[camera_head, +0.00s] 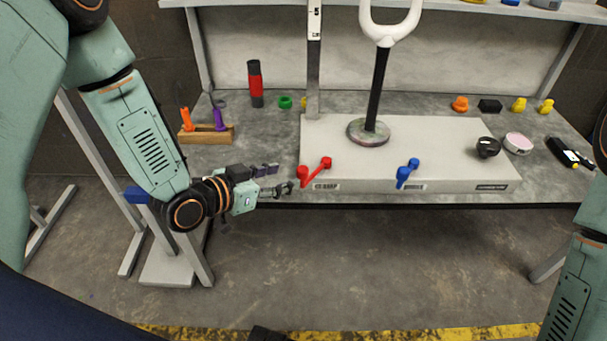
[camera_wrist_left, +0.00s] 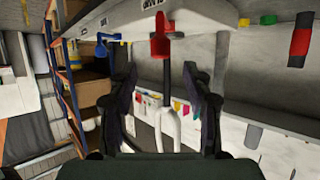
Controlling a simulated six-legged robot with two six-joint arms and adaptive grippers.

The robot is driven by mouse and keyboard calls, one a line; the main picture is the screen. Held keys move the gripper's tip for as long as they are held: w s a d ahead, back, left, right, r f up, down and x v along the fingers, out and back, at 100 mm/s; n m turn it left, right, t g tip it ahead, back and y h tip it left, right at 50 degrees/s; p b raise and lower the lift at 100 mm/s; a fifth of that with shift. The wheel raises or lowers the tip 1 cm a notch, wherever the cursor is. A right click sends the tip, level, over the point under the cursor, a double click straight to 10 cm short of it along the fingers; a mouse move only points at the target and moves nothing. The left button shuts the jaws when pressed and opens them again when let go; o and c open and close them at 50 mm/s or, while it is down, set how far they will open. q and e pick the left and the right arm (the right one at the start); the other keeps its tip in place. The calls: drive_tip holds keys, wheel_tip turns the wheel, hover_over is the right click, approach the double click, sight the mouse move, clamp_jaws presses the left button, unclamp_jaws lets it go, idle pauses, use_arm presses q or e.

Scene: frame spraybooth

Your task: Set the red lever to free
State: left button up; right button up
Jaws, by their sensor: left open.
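The red lever (camera_head: 314,170) is on the front edge of a light grey box, beside a small label. It slants up to the right in the head view. My left gripper (camera_head: 284,178) is open just left of the lever, pointing at it, with nothing between its fingers. In the left wrist view the red lever (camera_wrist_left: 161,46) shows ahead of and between the open fingers (camera_wrist_left: 160,75); I cannot tell whether they touch it. My right gripper is out of view; only part of that arm shows at the right edge.
A blue lever (camera_head: 407,173) is on the same box (camera_head: 450,150) farther right. A white fork-shaped stand (camera_head: 378,80) rises from the box. A wooden holder (camera_head: 207,134) with orange and purple tools and a red-black cylinder (camera_head: 255,84) are at the left.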

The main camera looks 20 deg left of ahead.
sight(298, 171)
use_arm(q)
drive_tip(key=shift+w+d+f, duration=0.15)
drive_tip(key=shift+w+d, duration=0.05)
drive_tip(key=shift+w, duration=0.1)
drive_tip(key=b+x, duration=0.2)
drive_tip(key=x, duration=0.3)
drive_tip(key=shift+w+f, duration=0.25)
drive_tip(key=shift+w, duration=0.15)
drive_tip(key=shift+w+d+f+b, duration=0.15)
drive_tip(key=shift+w+d+b, duration=0.3)
drive_tip(key=shift+w, duration=0.05)
drive_tip(key=shift+c, duration=0.3)
clamp_jaws()
